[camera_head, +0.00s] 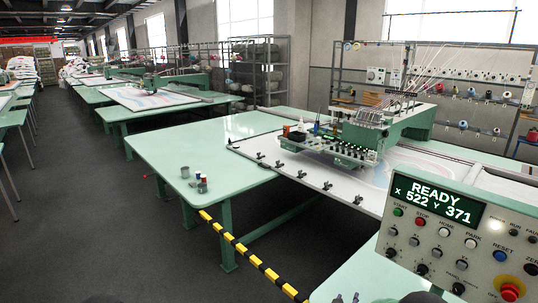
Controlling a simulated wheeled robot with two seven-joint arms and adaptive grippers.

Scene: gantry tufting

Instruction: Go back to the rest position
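Neither of my grippers can be made out in the head view. Dark rounded shapes at the bottom edge may be parts of my arms, but no fingertips show. In front of me stands a green tufting table (185,150) with a white framed cloth bed held by several dark clamps. The gantry tufting head (362,137) sits over the bed at the right. The control panel (465,225) at the lower right has a display (437,201) reading READY, X 522 Y 371.
A yellow-black striped bar (251,257) runs along the near table side. Small spools (201,183) stand on the table's near left part. The floor (110,220) at the left is clear. Racks of yarn (255,75) and more machine tables (150,100) stand behind.

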